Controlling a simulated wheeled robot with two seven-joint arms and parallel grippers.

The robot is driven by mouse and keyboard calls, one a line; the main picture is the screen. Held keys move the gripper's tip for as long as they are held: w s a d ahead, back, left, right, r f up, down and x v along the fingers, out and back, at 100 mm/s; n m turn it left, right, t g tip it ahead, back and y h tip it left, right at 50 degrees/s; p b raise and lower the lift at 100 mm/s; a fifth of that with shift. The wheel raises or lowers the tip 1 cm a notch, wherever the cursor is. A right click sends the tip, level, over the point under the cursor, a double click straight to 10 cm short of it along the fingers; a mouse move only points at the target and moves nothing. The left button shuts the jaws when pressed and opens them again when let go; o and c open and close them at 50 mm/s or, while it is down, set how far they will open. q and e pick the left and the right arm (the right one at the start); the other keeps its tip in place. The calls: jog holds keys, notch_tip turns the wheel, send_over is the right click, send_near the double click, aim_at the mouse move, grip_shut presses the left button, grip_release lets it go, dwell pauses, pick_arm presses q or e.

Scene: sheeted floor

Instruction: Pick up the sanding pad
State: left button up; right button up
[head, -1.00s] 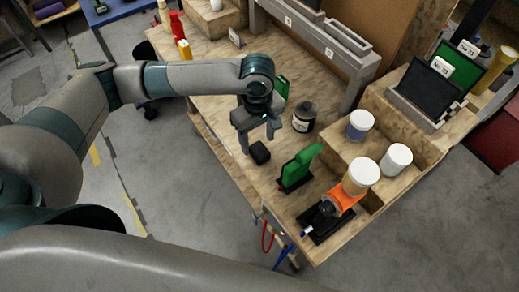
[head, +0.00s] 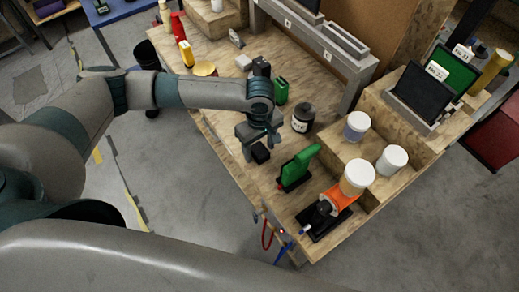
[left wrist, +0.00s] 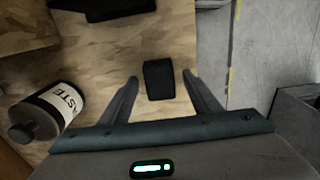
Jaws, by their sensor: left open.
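The sanding pad appears to be the small black block (head: 261,153) lying on the wooden bench near its front edge. It also shows in the left wrist view (left wrist: 159,80), lying between the two fingers in the picture. My left gripper (head: 259,146) is open and pointing down over the pad, with its fingers apart on either side. I see no finger touching the pad, and the exact height above the bench is hard to tell. My right gripper is not in view.
A green tool (head: 298,168) stands to the right of the pad. An orange tool (head: 342,195) and white-lidded jars (head: 391,158) are farther right. The bench's front edge is close to the pad.

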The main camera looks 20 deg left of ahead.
aim_at(259, 150)
pick_arm(q)
jog(key=shift+f, duration=0.15)
dwell(0.3)
jog(key=c, duration=1.2)
jog(key=shift+o, duration=0.2)
notch_tip(259, 150, up, 9)
jog(key=b, duration=0.2)
jog(key=shift+b, duration=0.4)
jog(key=shift+r, duration=0.55)
